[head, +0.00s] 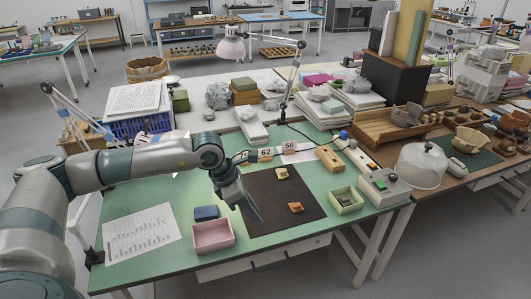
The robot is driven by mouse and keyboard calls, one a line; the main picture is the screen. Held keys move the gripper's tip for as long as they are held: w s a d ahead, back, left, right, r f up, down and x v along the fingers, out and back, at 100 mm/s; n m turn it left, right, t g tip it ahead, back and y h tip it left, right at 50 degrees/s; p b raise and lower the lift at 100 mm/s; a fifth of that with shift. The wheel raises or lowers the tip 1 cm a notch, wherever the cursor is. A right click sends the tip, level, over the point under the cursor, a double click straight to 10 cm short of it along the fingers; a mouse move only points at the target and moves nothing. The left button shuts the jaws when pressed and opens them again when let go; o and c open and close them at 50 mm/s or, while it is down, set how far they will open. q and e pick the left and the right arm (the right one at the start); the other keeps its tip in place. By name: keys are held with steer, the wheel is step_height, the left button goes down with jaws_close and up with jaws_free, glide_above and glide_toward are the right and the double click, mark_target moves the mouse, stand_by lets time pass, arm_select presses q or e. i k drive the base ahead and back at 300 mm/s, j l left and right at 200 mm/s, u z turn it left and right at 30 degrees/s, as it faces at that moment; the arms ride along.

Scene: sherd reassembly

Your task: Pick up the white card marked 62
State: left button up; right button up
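The white card marked 62 (266,151) stands upright behind the dark mat, in a row of cards on the green table. A card marked 56 (290,146) stands to its right. Another card (241,156) stands to its left, partly hidden by my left arm. My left gripper (256,213) points down over the left part of the dark mat, in front of the card marked 62 and apart from it. No held object shows in it, and its finger gap is too small to make out. My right gripper is not in view.
The dark mat (310,207) bears small sherds (282,173). A pink tray (213,236) and blue block (206,213) lie left of it, a pale green tray (346,200) right. A wooden block (329,158) stands right of the cards. A lamp (231,48) stands behind.

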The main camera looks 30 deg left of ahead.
mark_target(264, 154)
steer(key=i+j, duration=1.3)
steer(key=i, duration=0.1)
